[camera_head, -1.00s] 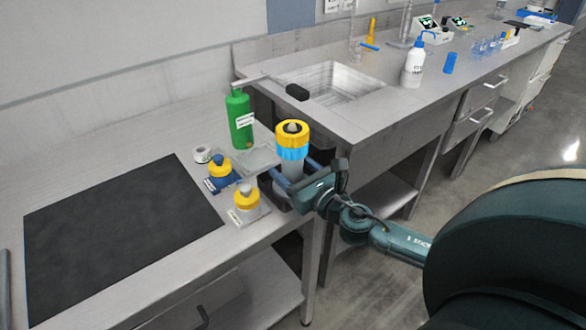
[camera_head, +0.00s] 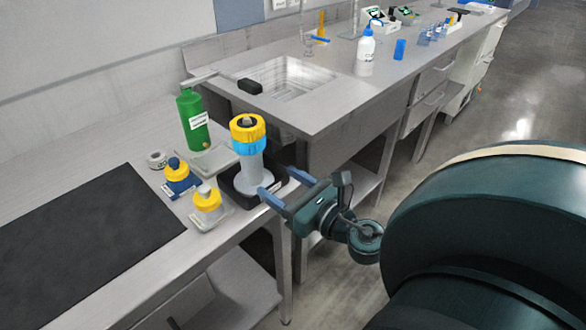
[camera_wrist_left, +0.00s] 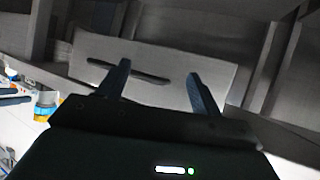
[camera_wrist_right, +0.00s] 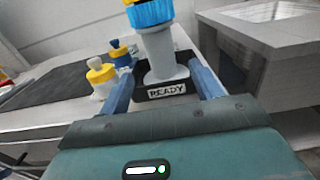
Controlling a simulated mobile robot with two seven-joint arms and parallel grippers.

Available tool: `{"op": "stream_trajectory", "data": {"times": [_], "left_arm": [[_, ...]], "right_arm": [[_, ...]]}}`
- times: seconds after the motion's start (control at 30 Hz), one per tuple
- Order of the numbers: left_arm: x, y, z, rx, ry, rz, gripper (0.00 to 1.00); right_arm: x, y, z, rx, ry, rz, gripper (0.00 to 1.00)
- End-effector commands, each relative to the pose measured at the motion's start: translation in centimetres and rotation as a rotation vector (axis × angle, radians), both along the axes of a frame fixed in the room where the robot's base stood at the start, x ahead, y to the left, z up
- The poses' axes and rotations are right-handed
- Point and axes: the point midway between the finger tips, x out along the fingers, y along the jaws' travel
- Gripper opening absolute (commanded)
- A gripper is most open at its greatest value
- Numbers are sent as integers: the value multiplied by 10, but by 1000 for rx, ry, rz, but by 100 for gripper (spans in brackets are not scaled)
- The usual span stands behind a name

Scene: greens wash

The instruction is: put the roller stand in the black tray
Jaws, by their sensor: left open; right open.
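The roller stand, a grey column (camera_head: 253,171) with a blue band and a yellow top, stands upright in the black tray (camera_head: 231,183) at the end of the bench. In the right wrist view the stand (camera_wrist_right: 158,52) rises from the tray (camera_wrist_right: 142,82), which has a READY label on its front. My right gripper (camera_head: 277,181) is open and empty, its fingertips on the near side of the stand. My left gripper (camera_wrist_left: 159,69) is open and empty in the left wrist view, facing a grey panel with a dark slot; it is not in the head view.
Two small yellow-topped bottles, one blue (camera_head: 180,178) and one white (camera_head: 208,206), stand left of the tray. A green bottle (camera_head: 193,120) is behind them. A dark mat (camera_head: 85,235) covers the bench at left. A sink (camera_head: 290,80) is in the bench behind.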

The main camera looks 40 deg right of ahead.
Motion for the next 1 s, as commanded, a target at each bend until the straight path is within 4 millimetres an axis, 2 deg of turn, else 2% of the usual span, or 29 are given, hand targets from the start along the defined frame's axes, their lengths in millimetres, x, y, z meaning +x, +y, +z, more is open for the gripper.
{"op": "stream_trajectory", "data": {"times": [0.2,0.43,0.57,0.67,0.77,0.8,0.9,1.0], "left_arm": [[0,0,-7,-11,2,3,66],[0,1,-8,-13,4,8,66],[0,2,-8,-15,5,11,66],[0,1,-7,-16,4,13,66],[0,1,-7,-17,5,14,66],[0,1,-7,-17,5,14,66],[0,1,-7,-17,5,14,66],[0,1,-7,-17,5,14,66]], "right_arm": [[-21,-2,-2,3,1,0,65],[-26,-2,-1,5,2,-2,65],[-29,-1,-17,189,57,-32,65],[-37,6,-50,589,164,-105,65],[-51,28,-95,1154,295,-223,65],[-57,42,-111,1393,345,-279,65],[-71,84,-144,1960,450,-430,65],[-82,127,-162,2428,531,-578,65]]}}
